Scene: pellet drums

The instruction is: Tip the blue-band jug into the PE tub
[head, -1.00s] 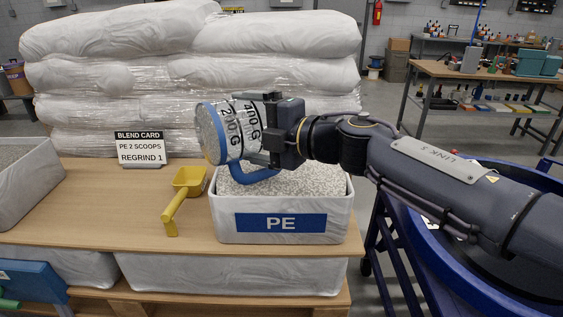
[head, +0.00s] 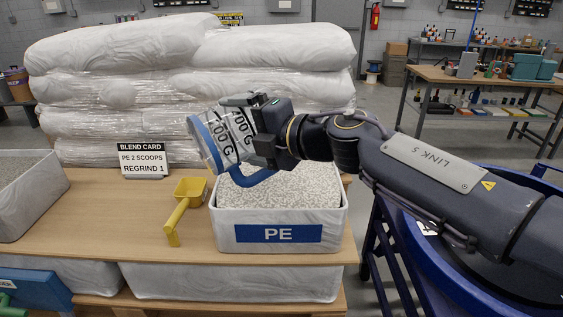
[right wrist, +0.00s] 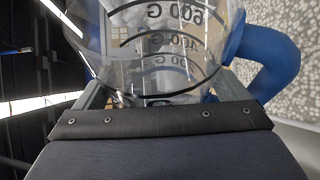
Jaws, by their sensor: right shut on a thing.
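The jug (head: 228,138) is clear with black gram marks, a blue rim band and a blue handle. It is tilted, with its banded end toward the left, above the left part of the PE tub (head: 318,236). My right gripper (head: 262,130) is shut on the jug's body. The right wrist view shows the jug (right wrist: 165,45) close up between the fingers, with its blue handle at the right. The PE tub is white with a blue label and full of pale speckled pellets. I see no pellets falling from the jug. My left gripper is not in view.
A yellow scoop (head: 184,205) lies left of the tub. A blend card (head: 143,160) stands behind it. Another pellet tub (head: 38,200) is at the far left. Wrapped sacks (head: 190,75) are stacked behind the table. A blue drum (head: 430,255) stands at the right.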

